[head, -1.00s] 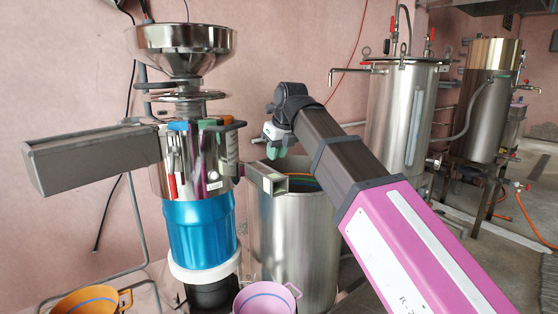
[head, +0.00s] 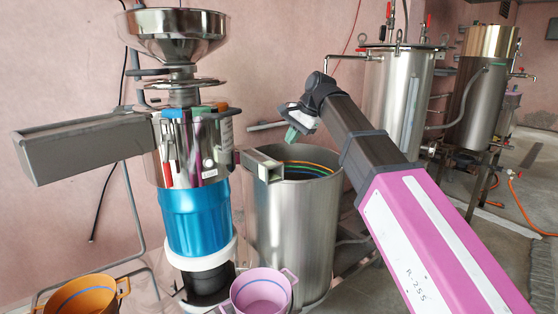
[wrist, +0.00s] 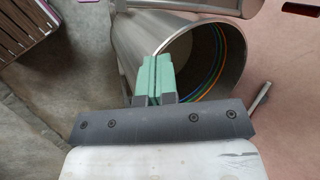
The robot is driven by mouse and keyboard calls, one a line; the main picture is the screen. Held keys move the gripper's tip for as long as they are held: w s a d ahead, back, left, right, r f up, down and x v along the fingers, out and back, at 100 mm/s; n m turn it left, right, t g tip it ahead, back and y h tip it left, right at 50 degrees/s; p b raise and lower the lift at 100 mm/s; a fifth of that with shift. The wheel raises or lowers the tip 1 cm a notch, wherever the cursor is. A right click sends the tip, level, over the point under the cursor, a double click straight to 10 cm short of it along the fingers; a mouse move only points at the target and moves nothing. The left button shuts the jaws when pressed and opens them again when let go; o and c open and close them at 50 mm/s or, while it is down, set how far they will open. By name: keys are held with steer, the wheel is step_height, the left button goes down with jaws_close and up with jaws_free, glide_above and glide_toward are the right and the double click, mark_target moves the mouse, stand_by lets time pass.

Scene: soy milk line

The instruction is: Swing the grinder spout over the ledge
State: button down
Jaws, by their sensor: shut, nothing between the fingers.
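The grinder (head: 193,150) stands at left, with a steel funnel on top and a blue lower body. A long grey box-shaped chute (head: 85,148) sticks out to its left. A short square metal spout (head: 263,166) sticks out to its right, with its open end at the rim of a steel drum (head: 290,225). My gripper (head: 292,133) is above and right of this short spout, apart from it. Its green fingertips are shut and empty. In the wrist view, my gripper (wrist: 153,76) shows over the drum (wrist: 133,45). I cannot tell which part is the ledge.
An orange pot (head: 85,295) and a pink pot (head: 262,290) stand low in front of the grinder. Tall steel tanks (head: 400,100) stand behind my arm at right. Colored rings show inside the drum. Open floor lies at far right.

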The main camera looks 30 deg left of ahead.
mark_target(260, 165)
steer(key=w+d+n+g+y, duration=0.15)
steer(key=w+d+n, duration=0.3)
steer(key=n, duration=1.05)
steer(key=s+a+f, duration=0.5)
steer(key=a+f, duration=0.2)
steer(key=a, duration=0.1)
steer(key=shift+s+a+f, duration=0.25)
steer(key=shift+f, duration=0.05)
steer(key=shift+g, duration=0.25)
steer(key=shift+s, duration=0.15)
